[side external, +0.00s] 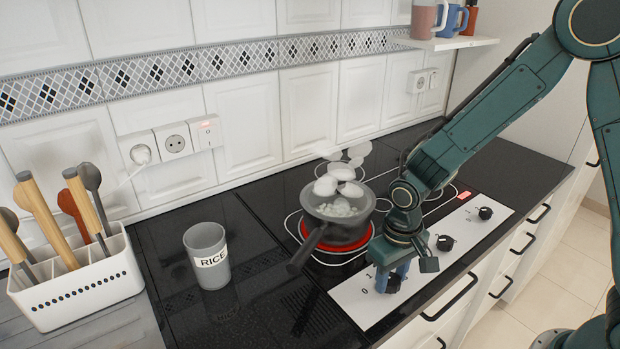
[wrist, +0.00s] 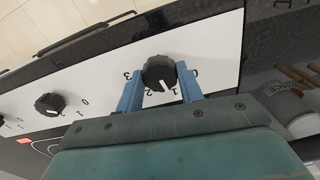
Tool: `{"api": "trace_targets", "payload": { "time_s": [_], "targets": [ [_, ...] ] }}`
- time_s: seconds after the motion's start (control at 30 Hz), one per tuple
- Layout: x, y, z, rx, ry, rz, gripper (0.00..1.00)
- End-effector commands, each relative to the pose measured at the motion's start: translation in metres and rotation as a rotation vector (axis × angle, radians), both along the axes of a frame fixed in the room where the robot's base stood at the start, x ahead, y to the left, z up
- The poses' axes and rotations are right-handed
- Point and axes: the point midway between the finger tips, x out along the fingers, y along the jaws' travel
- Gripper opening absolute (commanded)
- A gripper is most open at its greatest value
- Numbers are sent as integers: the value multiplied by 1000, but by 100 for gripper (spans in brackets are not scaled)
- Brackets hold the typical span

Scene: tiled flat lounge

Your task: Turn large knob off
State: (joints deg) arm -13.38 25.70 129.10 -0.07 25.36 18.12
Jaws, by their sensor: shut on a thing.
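The large black knob (wrist: 160,73) sits on the white control panel (wrist: 215,45), between the blue fingers of my gripper (wrist: 160,88) in the wrist view. The fingers are shut on its sides. Its white pointer line faces the numbers 1 and 2, closer to 1; the 0 mark is to the right. In the side view my gripper (side external: 392,276) is down over the same knob (side external: 394,284), partly covering it. The burner (side external: 364,240) under the pot glows red.
A steaming pot (side external: 338,222) stands on the burner, its handle toward the front. Two smaller knobs (side external: 445,242) (side external: 485,213) are further along the panel. A RICE cup (side external: 207,255) and a utensil holder (side external: 85,290) stand left.

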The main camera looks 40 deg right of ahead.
Motion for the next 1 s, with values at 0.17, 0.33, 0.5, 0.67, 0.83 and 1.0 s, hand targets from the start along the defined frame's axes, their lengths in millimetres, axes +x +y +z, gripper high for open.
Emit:
{"api": "trace_targets", "payload": {
  "time_s": [0.17,0.33,0.5,0.67,0.83,1.0],
  "targets": [
    [0,0,0,1,-1,34,14],
    [0,0,0,0,-4,106,14],
    [0,0,0,0,-5,220,14],
    [0,0,0,1,-5,355,14],
    [0,0,0,0,-5,511,14],
    [1,0,0,1,-5,657,14]
  ]
}}
